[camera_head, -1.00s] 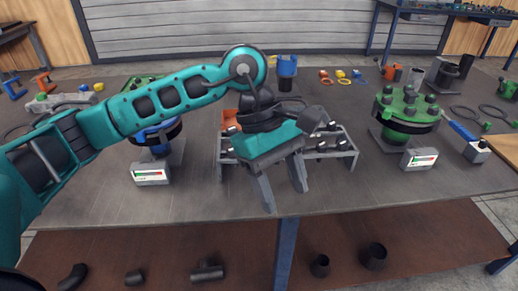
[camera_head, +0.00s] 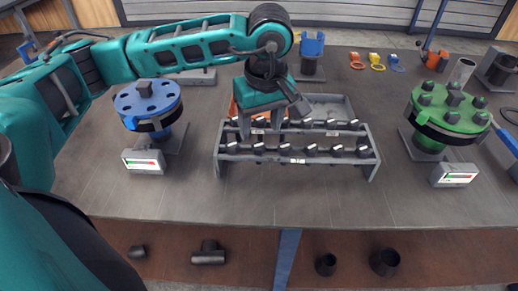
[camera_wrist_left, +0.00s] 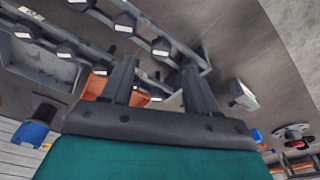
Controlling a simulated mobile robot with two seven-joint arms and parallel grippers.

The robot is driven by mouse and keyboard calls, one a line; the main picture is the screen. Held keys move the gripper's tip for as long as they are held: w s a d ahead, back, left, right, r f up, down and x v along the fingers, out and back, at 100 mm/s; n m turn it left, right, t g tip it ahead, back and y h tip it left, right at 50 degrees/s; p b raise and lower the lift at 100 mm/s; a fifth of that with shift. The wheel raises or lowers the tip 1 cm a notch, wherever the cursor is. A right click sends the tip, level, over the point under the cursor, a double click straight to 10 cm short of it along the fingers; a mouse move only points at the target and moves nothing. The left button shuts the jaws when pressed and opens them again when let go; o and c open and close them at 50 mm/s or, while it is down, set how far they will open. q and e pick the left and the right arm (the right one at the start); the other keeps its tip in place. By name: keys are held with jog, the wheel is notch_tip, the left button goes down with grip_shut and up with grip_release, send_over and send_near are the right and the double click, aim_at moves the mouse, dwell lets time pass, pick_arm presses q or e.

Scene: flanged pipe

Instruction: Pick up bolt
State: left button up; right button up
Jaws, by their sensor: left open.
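Dark bolts stand in a grey two-tier rack (camera_head: 218,166) in the middle of the table. The front row includes a bolt (camera_head: 258,147); the back row includes another bolt (camera_head: 305,124). My left gripper (camera_head: 262,128) points down over the left half of the rack, near the back row, open. In the left wrist view, its two fingers (camera_wrist_left: 159,65) are apart with nothing held between them. Several bolt heads, such as one bolt (camera_wrist_left: 160,47), show beyond and beside the fingers. The gripper partly covers the back row in the head view. My right gripper is not in view.
A blue flange (camera_head: 167,97) stands left and a green flange (camera_head: 470,118) right, each beside a small gauge box (camera_head: 144,161). A grey tray (camera_head: 335,104) and an orange bin (camera_head: 233,106) lie behind the rack. The table front (camera_head: 290,203) is clear.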

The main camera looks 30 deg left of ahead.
aim_at(259, 145)
pick_arm(q)
jog(key=shift+w+a+f, duration=0.1)
jog(key=shift+a+f, duration=0.05)
jog(key=shift+f, duration=1.25)
jog(key=shift+w+a+f, duration=0.1)
jog(key=shift+a+f, duration=0.05)
jog(key=shift+f, duration=1.2)
jog(key=shift+c, duration=0.3)
grip_shut()
